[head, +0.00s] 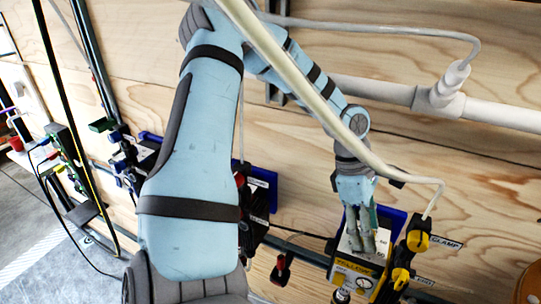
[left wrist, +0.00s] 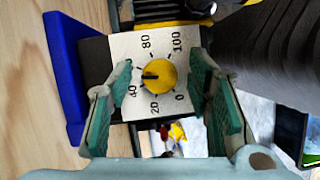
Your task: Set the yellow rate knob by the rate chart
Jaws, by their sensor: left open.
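The yellow rate knob (left wrist: 158,76) sits on a white dial plate (left wrist: 120,45) in the left wrist view. The marks 0, 20, 40, 80 and 100 are readable; the place for 60 is hard to read. The knob's dark pointer faces left in the picture, a little past 40. My left gripper (left wrist: 162,90) is open, one teal-padded finger on each side of the knob, with a gap to it. In the head view my left gripper (head: 361,228) is at the unit with a yellow label (head: 354,268); it hides the knob there. I cannot make out a rate chart. My right gripper is not in view.
A blue bracket (left wrist: 64,80) stands beside the dial unit. A black clamp with yellow parts (head: 415,240) is just right of it, by a "CLAMP" label (head: 446,243). A white pipe (head: 490,112) runs along the wooden wall above. Other units hang at left.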

